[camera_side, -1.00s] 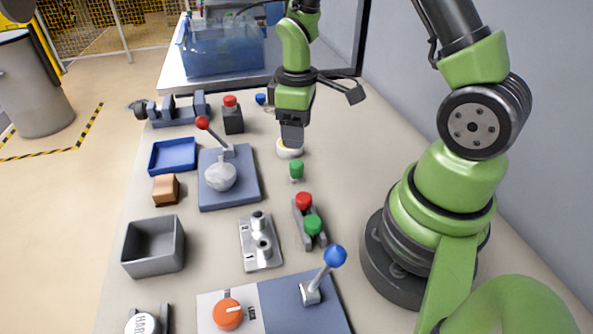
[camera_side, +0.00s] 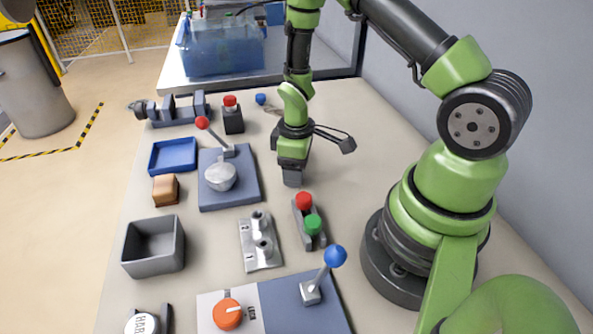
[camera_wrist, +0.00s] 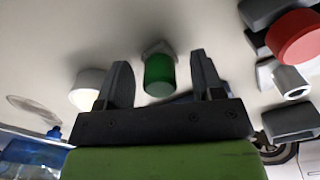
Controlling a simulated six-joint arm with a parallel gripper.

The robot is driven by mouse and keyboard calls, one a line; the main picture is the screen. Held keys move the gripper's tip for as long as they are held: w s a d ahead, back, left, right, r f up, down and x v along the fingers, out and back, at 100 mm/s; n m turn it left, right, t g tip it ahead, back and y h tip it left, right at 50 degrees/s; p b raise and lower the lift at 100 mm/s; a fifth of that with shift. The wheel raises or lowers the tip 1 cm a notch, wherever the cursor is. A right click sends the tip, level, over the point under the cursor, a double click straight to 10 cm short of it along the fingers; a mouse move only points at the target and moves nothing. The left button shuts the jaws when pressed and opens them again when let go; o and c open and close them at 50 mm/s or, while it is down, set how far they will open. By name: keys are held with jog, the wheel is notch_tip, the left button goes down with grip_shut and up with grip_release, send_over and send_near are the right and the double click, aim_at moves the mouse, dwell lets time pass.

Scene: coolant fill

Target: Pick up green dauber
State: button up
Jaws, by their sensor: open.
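My gripper (camera_wrist: 159,62) is open, with a finger on each side of the dauber and a gap on both sides. I cannot tell how far the fingertips are above the table.
A holder with a red-topped piece (camera_side: 304,201) and a green-topped piece (camera_side: 313,224) stands close in front of my gripper. A white round piece (camera_wrist: 86,88) is beside the left finger in the wrist view. A lever plate (camera_side: 243,188) lies to the left. Bare table is to the right.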

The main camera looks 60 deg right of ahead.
jog(key=c, duration=1)
notch_tip(320, 180, up, 10)
jog(key=shift+r, duration=0.1)
jog(key=shift+o, duration=0.4)
